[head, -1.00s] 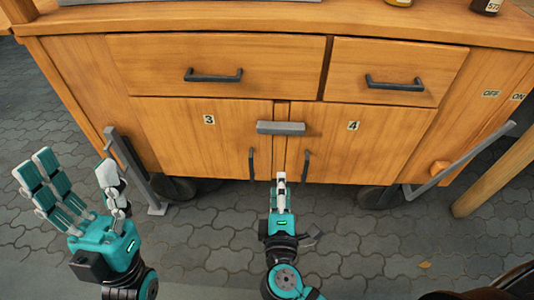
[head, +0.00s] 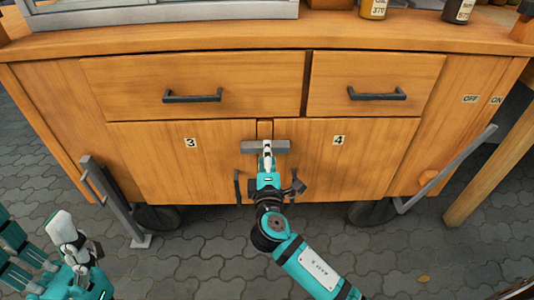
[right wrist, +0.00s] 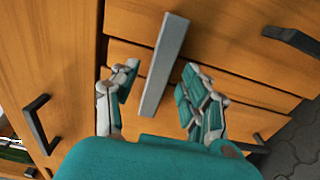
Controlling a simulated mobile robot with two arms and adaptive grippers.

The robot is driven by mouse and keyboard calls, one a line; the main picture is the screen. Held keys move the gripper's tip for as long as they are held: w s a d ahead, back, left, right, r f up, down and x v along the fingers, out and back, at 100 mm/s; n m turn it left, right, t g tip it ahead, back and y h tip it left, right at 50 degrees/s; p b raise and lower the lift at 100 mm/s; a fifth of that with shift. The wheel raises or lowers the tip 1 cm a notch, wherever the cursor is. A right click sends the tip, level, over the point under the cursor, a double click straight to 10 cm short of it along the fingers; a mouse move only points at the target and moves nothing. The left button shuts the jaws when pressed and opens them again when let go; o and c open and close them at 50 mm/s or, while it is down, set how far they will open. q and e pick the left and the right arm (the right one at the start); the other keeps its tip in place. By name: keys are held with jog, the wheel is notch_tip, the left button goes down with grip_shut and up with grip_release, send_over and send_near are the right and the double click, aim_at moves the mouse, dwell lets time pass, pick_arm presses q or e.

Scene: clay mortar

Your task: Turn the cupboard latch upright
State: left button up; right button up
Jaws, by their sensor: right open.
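The grey bar latch (head: 281,146) lies level across the seam between the cupboard doors marked 3 and 4. My right gripper (head: 267,148) is in front of the latch and covers its middle in the head view. In the right wrist view the latch (right wrist: 165,62) shows between the spread fingers of the right gripper (right wrist: 158,74). Gaps show on both sides there, so the gripper is open; contact cannot be seen. My left gripper (head: 34,232) is open and empty at the lower left, partly cut off by the frame edge.
Two drawers with dark handles (head: 192,97) sit above the doors. Dark door handles (head: 237,187) hang below the latch. A grey lever (head: 450,170) stands out at the right, and a grey post (head: 115,200) at the left. The paved floor in front is mostly clear.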

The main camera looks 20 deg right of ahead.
jog(key=shift+x, duration=1)
grip_shut()
